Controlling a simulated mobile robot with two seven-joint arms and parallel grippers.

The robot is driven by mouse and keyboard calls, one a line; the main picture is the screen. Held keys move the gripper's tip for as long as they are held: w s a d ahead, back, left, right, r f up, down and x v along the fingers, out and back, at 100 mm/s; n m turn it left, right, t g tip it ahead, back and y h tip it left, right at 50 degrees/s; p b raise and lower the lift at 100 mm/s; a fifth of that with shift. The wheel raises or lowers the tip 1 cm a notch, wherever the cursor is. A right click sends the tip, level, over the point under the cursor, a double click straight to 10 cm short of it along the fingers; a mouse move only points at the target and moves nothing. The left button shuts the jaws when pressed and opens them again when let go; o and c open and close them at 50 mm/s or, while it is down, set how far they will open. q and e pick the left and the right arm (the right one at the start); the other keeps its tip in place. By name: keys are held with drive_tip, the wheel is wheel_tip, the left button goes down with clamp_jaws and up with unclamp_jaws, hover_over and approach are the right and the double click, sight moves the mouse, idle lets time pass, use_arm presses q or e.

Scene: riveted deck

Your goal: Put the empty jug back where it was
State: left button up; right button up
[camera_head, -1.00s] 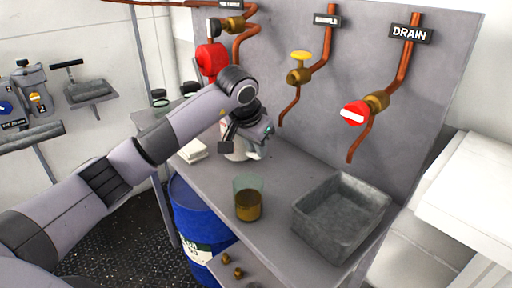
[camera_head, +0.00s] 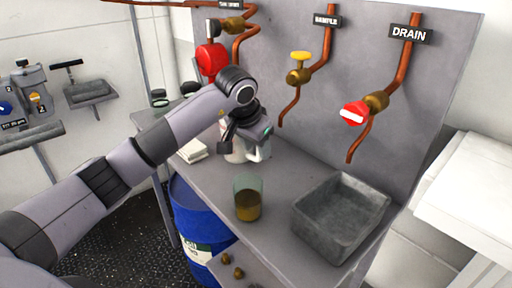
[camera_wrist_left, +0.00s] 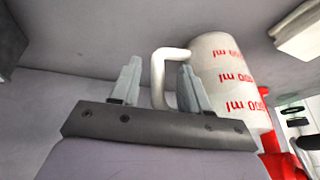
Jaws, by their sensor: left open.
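The white jug with red ml markings (camera_wrist_left: 226,75) stands upright on the bench in the wrist view, its handle (camera_wrist_left: 160,68) towards me. In the head view the jug (camera_head: 236,153) is mostly hidden behind my left gripper (camera_head: 246,138). In the wrist view the left gripper's (camera_wrist_left: 158,72) two fingers are apart, with the handle showing between them and close to the right finger. I cannot tell whether they touch. The inside of the jug is hidden. My right gripper is out of view.
A glass with brown liquid (camera_head: 248,204) stands in front of the jug. A grey basin (camera_head: 312,222) sits at the bench's right, below the red-handled drain valve (camera_head: 355,113). White cloths or pads (camera_head: 193,150) lie left of the jug. Copper pipes and a yellow valve (camera_head: 300,59) are behind.

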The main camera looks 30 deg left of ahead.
use_arm(q)
drive_tip(key=v, duration=1.1)
drive_tip(key=shift+r, duration=0.2)
drive_tip(key=shift+s, duration=0.1)
